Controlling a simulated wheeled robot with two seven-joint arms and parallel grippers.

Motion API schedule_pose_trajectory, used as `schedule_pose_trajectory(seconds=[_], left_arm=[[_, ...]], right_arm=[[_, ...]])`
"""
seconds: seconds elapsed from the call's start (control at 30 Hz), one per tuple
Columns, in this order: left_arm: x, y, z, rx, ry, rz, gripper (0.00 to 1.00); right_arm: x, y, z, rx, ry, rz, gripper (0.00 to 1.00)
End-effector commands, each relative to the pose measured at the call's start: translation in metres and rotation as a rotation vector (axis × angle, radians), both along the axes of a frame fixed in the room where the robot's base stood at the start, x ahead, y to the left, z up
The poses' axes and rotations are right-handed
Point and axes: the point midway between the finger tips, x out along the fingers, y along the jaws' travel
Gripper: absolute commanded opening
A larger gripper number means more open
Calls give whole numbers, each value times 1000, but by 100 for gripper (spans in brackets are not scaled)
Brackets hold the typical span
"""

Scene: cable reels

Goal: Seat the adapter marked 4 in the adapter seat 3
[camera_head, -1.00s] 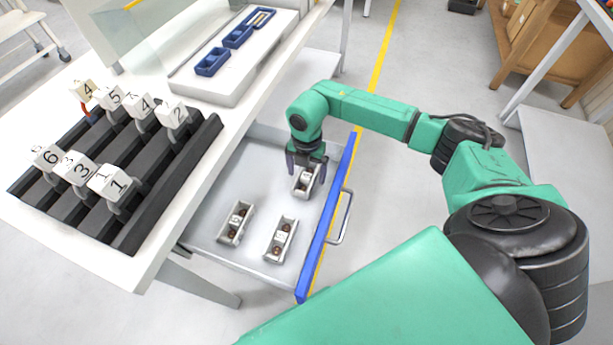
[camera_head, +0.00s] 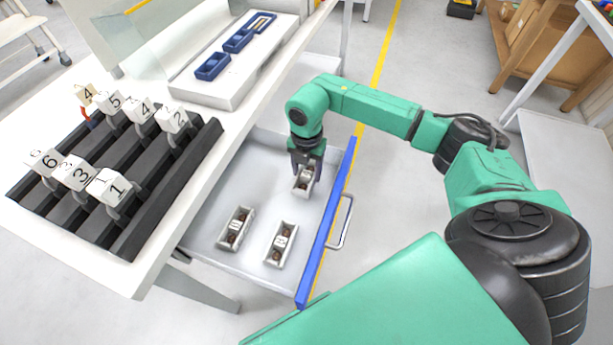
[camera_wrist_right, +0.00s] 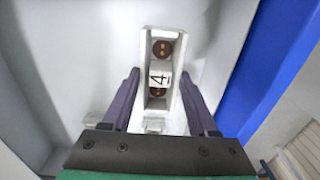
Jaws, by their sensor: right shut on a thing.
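The adapter marked 4 (camera_head: 304,181) is a small grey-white block with dark round sockets, in the open drawer near its blue front. Its 4 label is readable in the right wrist view (camera_wrist_right: 160,77). My right gripper (camera_head: 306,172) points down into the drawer and is shut on this adapter, one dark finger on each side. In the right wrist view the fingers (camera_wrist_right: 160,95) flank it. Blue seats (camera_head: 238,40) stand in a row on a pale block on the table; no seat number is readable, so I cannot tell which is adapter seat 3. My left gripper is out of view.
Two similar adapters (camera_head: 235,228) (camera_head: 281,243) lie in the drawer (camera_head: 205,235), which is open with its blue front (camera_head: 325,225) towards the right. A dark rack (camera_head: 150,205) with several numbered white tags stands on the table. A clear panel (camera_head: 140,45) stands behind it.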

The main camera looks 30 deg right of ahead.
Motion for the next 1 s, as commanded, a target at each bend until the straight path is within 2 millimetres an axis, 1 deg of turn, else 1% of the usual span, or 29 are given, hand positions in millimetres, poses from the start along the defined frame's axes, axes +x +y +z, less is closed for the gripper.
schedule_pose_trajectory(seconds=[0.03, 0.07, 0.17, 0.2, 0.3, 0.4, 0.5, 0.6, 0.9, 0.97, 1.0], left_arm=[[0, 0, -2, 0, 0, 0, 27], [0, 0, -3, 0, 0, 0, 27], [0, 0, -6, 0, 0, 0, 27], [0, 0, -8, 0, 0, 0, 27], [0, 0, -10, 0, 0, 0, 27], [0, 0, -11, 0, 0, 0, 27], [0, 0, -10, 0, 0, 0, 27], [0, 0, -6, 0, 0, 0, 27], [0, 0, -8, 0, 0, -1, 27], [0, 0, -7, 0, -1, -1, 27], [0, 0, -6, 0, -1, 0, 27]], right_arm=[[2, 0, 14, 2, -7, 1, 0], [2, 0, 24, 1, -9, 0, 0], [2, 0, 61, 2, -11, 1, 0], [2, 0, 77, 2, -11, 1, 0], [2, 0, 114, 2, -9, 0, 0], [1, 1, 142, 2, -7, 0, 0], [1, 0, 161, 1, -4, 0, 0], [1, 0, 170, 1, -2, 0, 0], [0, 0, 170, 1, -1, 5, 0], [0, 1, 170, 1, -1, 40, 0], [0, 1, 169, 1, -1, 90, 0]])
